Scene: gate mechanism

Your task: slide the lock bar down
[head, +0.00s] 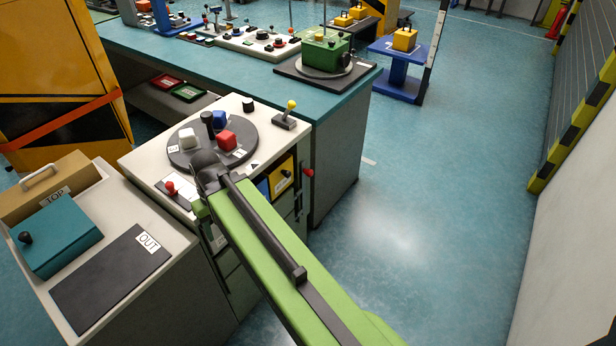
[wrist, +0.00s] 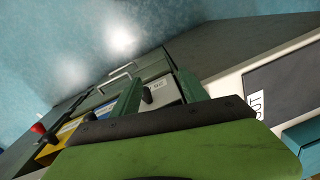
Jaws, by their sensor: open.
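My gripper (wrist: 158,88) is open in the wrist view, its two green fingers apart in front of the cabinet's front. A black knob (wrist: 148,95) on a white labelled panel (wrist: 165,92) shows between the fingers. I cannot tell whether they touch it. In the head view my gripper (head: 203,206) is at the cabinet's front left edge, mostly hidden by my arm. A red knob (head: 308,172) sticks out at the right of the cabinet front; it also shows in the wrist view (wrist: 38,128). I cannot tell for sure which part is the lock bar.
The cabinet top (head: 152,160) carries a dark turntable (head: 242,133) with several cubes and a yellow-knobbed lever (head: 291,106). Blue and yellow panels (head: 281,176) sit in its front. A side table (head: 178,236) holds a teal block (head: 58,244). Floor at right is clear.

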